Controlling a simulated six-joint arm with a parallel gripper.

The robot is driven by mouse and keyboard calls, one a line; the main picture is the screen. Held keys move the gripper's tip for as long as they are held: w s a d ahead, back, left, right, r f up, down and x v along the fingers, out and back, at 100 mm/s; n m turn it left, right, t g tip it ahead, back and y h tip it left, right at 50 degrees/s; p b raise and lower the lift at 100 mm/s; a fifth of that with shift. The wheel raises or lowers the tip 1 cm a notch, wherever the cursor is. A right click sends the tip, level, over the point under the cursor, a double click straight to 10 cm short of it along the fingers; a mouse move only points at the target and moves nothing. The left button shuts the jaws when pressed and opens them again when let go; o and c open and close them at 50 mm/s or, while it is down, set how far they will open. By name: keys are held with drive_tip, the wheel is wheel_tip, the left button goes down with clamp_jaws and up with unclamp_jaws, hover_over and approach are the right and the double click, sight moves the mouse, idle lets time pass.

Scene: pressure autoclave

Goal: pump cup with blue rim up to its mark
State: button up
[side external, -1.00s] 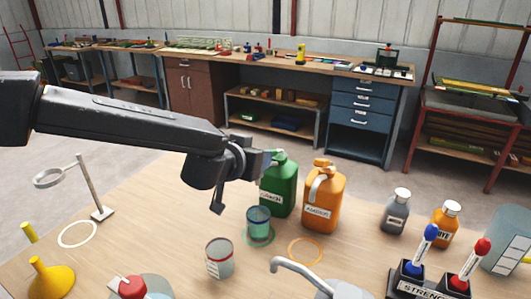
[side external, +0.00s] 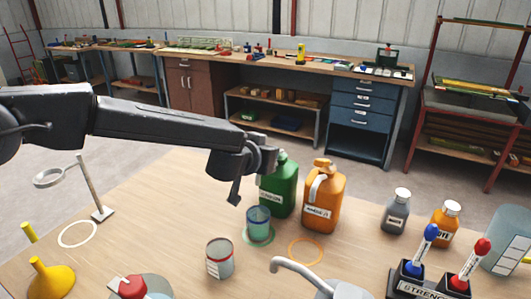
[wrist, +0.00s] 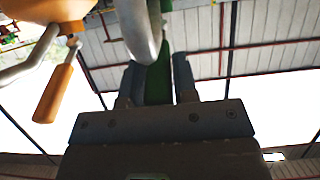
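The cup with the blue rim (side external: 258,219) stands upright on a green ring (side external: 258,237) in the side external view. Its fill level and mark are too small to read. A green jug (side external: 279,190) stands just behind it to the right. My gripper (side external: 270,157) is at the upper left of the green jug and covers part of its top. In the wrist view, my gripper's two fingers (wrist: 158,92) stand apart, with a green part (wrist: 157,75) between them. I cannot tell whether they touch it. A grey curved tube (wrist: 140,30) shows beyond them.
An orange jug (side external: 323,200) stands right of the green one, behind an empty orange ring (side external: 305,251). A ring stand (side external: 93,190) is at left, and small bottles (side external: 396,212) at right. Bare table lies left of the cups.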

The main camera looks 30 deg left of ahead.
clamp_jaws()
drive_tip(key=shift+s+a+f+t, duration=0.1)
drive_tip(key=shift+s+f+t, duration=0.15)
drive_tip(key=shift+f, duration=0.25)
drive_tip(key=shift+f+t, duration=0.15)
drive_tip(key=shift+t, duration=0.1)
drive_tip(key=shift+o, duration=2.2)
unclamp_jaws()
drive_tip(key=v, duration=1.4)
